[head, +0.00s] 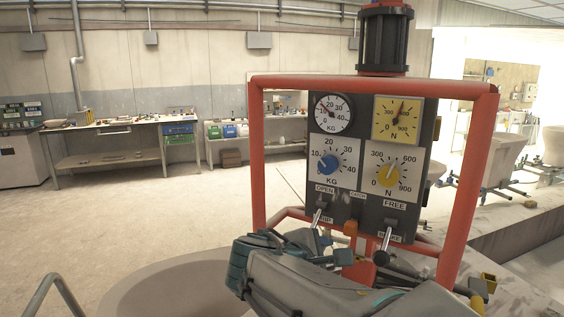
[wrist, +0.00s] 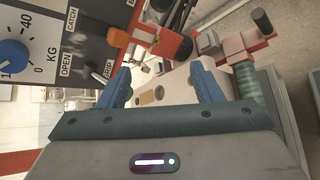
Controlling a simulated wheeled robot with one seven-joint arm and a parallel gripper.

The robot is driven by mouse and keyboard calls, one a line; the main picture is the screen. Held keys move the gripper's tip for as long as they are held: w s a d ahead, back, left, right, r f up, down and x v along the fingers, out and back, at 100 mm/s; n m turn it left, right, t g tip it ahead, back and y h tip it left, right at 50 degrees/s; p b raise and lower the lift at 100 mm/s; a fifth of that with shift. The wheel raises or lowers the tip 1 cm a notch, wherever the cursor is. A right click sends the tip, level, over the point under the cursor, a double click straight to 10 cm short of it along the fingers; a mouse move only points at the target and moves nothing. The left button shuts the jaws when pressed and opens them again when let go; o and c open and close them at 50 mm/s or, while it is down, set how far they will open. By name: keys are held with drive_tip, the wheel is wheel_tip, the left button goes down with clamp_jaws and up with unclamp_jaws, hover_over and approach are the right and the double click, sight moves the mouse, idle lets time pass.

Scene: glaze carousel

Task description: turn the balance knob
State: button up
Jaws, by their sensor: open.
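A dark control panel (head: 342,193) stands in a red frame. No label that I can read says balance. The blue knob's dial also shows at the left edge of the wrist view, with the blue knob (wrist: 13,56) partly cut off. My gripper (wrist: 163,82) is open, its two blue fingers apart with nothing held between them. It is below and beside the panel, clear of both knobs.
Above the knobs are a KG gauge (head: 332,114) and a yellow N gauge (head: 396,120). Below are a left lever (head: 319,213) and a right lever (head: 386,240), close to my arm. The red frame's posts flank the panel. Floor at left is open.

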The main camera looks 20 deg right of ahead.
sight(326, 167)
drive_tip(key=w+a+r+n+t+h+p, duration=0.1)
drive_tip(key=w+a+r+n+t+h, duration=0.2)
drive_tip(key=r, duration=0.4)
drive_tip(key=w+r+n+t+p, duration=0.1)
drive_tip(key=w+r+n+t, duration=0.25)
drive_tip(key=r+n, duration=0.2)
drive_tip(key=shift+m+g, duration=0.45)
drive_tip(key=p+x, duration=0.1)
drive_tip(key=x, duration=0.3)
drive_tip(key=p+x, duration=0.1)
drive_tip(key=x, duration=0.4)
drive_tip(key=r+p+x, duration=0.1)
drive_tip(key=x, duration=0.4)
drive_tip(key=shift+w+a, duration=0.15)
drive_tip(key=shift+w, duration=0.05)
drive_tip(key=c, duration=1)
